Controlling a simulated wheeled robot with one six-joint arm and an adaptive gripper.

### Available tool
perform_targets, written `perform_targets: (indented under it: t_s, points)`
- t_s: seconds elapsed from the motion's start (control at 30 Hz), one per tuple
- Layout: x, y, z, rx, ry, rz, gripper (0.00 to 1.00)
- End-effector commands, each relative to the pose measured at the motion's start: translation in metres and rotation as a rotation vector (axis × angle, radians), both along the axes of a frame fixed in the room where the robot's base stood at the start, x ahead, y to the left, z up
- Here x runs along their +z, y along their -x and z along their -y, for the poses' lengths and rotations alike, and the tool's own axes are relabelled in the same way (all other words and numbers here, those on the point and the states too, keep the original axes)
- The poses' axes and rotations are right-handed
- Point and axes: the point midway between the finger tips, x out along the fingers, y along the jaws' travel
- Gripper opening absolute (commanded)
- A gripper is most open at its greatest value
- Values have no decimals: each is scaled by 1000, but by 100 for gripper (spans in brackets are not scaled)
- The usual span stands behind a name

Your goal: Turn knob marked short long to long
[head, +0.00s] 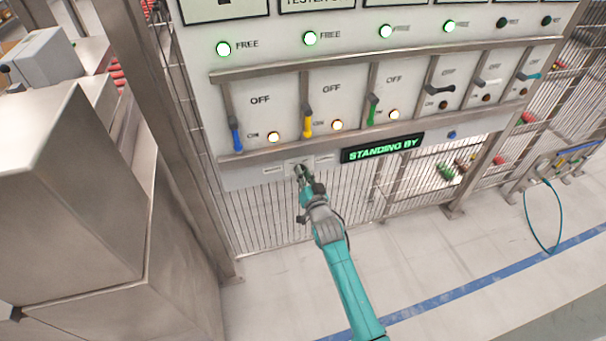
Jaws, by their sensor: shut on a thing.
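The knob (299,169) sits on a small light plate at the lower edge of the grey panel, left of the green "STANDING BY" display. Small labels (272,170) flank it on the left and right, but their words are too small to read. My gripper (301,174) is at the knob and shut on it, with my teal arm reaching up from below. The gripper hides most of the knob, so I cannot tell which way it points.
Above are levers: blue (236,136), yellow (307,122), green (373,110), and others to the right. A metal rail (400,127) runs under them. The "STANDING BY" display (382,148) is close right. A metal cabinet (75,200) stands left; wire mesh (265,215) is below.

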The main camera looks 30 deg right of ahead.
Motion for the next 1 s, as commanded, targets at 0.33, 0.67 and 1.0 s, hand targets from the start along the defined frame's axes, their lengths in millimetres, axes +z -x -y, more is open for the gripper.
perform_targets:
  t_s: [0.33, 0.67, 1.0]
  points:
    - [1, -1, 1, 0, -153, 48, 0]
    - [1, -1, 2, 0, -189, 59, 0]
    - [2, -1, 2, 0, -189, 59, 31]
